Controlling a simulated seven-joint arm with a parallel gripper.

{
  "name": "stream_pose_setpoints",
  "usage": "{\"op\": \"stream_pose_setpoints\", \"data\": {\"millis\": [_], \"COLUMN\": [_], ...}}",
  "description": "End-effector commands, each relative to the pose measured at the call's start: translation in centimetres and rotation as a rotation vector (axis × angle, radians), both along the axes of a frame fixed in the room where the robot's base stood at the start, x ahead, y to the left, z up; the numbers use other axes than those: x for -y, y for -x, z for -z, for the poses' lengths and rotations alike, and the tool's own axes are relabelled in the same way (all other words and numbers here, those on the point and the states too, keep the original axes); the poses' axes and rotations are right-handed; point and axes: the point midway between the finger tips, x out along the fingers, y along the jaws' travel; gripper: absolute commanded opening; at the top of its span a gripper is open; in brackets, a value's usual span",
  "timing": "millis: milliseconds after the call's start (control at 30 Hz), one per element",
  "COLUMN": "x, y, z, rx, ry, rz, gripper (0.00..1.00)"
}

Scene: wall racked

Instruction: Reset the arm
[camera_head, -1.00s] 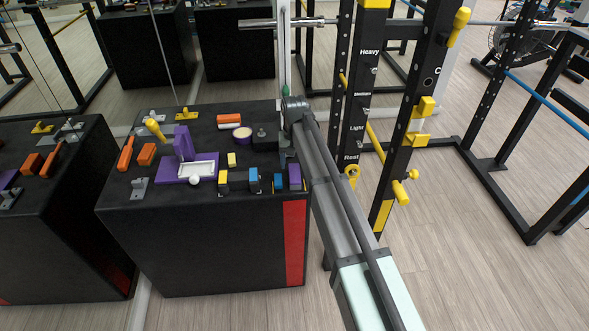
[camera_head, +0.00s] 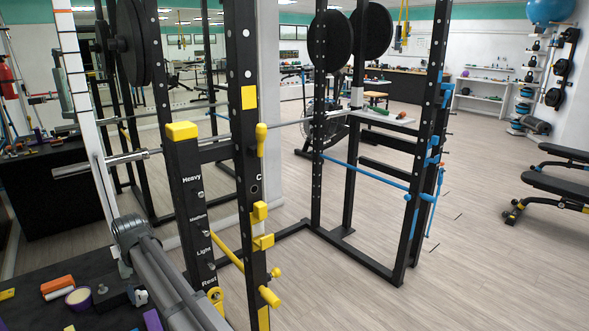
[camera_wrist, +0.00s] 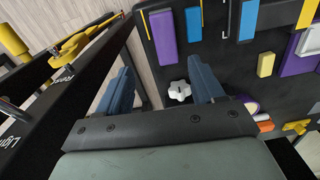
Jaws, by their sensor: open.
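My gripper shows in the wrist view (camera_wrist: 162,85), with two blue-grey fingers spread wide apart and nothing held between them. A white knob (camera_wrist: 180,91) shows beyond the gap, nearer the right finger, on or above the black surface. In the head view my grey arm runs up from the bottom edge beside the rack's labelled post (camera_head: 190,205). The gripper itself cannot be made out there.
The black-topped box (camera_head: 40,290) at lower left carries an orange-and-white block (camera_head: 57,287) and a purple-rimmed round piece (camera_head: 78,298). The rack's yellow pegs (camera_head: 262,242) stick out close to my arm. Open floor (camera_head: 470,260) lies to the right.

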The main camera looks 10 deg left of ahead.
Motion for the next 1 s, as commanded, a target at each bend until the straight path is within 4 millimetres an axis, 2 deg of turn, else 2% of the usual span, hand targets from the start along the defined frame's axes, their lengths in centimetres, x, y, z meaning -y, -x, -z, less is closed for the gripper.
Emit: {"op": "stream_pose_setpoints", "data": {"millis": [300,467,600,767,1000], "x": [10.6,16.1,21.2,27.5,36.7], "y": [-1.6,-2.2,-2.3,-1.6,1.2], "z": [11.9,17.3,21.8,26.9,33.6], "rx": [-0.081,-0.112,-0.136,-0.168,-0.221], "ry": [-0.054,-0.047,-0.019,0.021,0.077], "rz": [0.110,0.172,0.222,0.281,0.368], "gripper": [0.67,0.67,0.67,0.67,0.67]}}
